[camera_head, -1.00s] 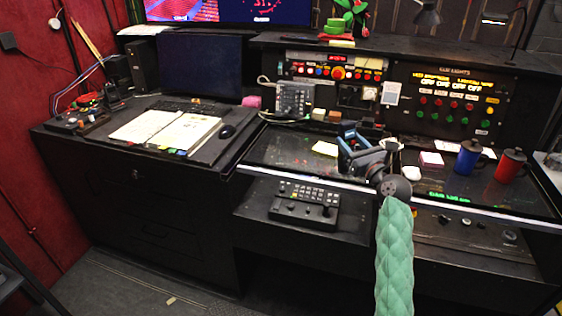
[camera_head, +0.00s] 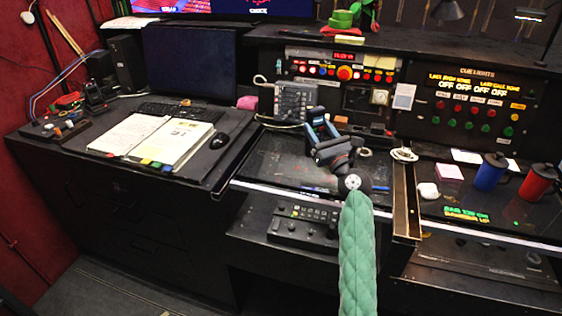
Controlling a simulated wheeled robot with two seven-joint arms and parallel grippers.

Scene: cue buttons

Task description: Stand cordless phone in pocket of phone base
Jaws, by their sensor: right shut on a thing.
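My right gripper (camera_head: 318,124) has its blue-edged fingers pointing up and away over the right desk. It is shut on a small dark thing, which I take for the cordless phone; it is mostly hidden by the fingers and the wrist. A grey keypad unit (camera_head: 294,101), which looks like the phone base, stands at the back of the desk, just left of and behind the fingertips. Its pocket is too small to make out. I cannot tell whether the held thing touches it. My left gripper is not in view.
A panel of coloured buttons (camera_head: 340,72) rises behind. A black control box (camera_head: 303,222) sits on the lower shelf. A blue mug (camera_head: 489,172) and a red mug (camera_head: 538,182) stand at right. The desk left of my wrist is fairly clear.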

